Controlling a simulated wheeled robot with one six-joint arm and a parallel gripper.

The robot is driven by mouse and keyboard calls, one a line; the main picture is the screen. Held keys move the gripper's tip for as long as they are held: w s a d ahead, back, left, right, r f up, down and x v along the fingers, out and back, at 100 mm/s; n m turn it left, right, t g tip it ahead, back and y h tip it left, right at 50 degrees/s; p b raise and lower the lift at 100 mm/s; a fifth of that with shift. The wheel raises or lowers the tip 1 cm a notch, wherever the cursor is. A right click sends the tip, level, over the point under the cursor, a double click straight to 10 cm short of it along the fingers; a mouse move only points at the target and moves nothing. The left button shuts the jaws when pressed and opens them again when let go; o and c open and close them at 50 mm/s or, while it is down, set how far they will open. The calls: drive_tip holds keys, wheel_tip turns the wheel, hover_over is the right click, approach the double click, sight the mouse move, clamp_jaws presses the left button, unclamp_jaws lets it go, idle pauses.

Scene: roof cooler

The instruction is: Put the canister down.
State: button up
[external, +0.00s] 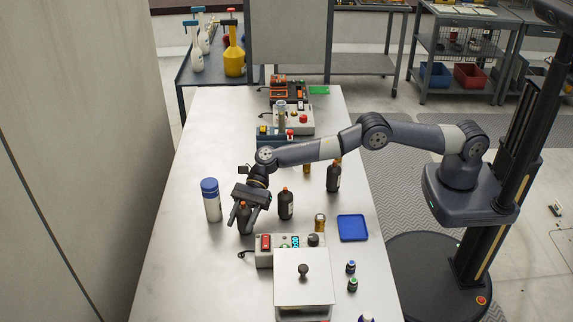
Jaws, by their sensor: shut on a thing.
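My gripper (241,227) points down over the left part of the long pale table (190,270). It is shut on a dark, bottle-like canister (244,218) with an orange top, partly hidden by the fingers. The canister looks upright. I cannot tell whether its base touches the table. A similar dark bottle with an orange cap (286,205) stands just to the right, apart from the gripper.
A white cylinder with a blue lid (212,204) stands close on the left. A control box (284,247) with a red switch lies just in front, beside a white box with a knob (303,280). A blue tray (352,228) lies to the right. The table's front left is bare.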

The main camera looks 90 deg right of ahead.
drive_tip(key=o, duration=1.2)
drive_tip(key=shift+f, duration=0.1)
drive_tip(key=shift+c, duration=0.2)
drive_tip(key=shift+r, duration=0.2)
drive_tip(key=b+v, duration=0.2)
drive_tip(key=v, duration=1)
drive_tip(key=shift+w, duration=0.1)
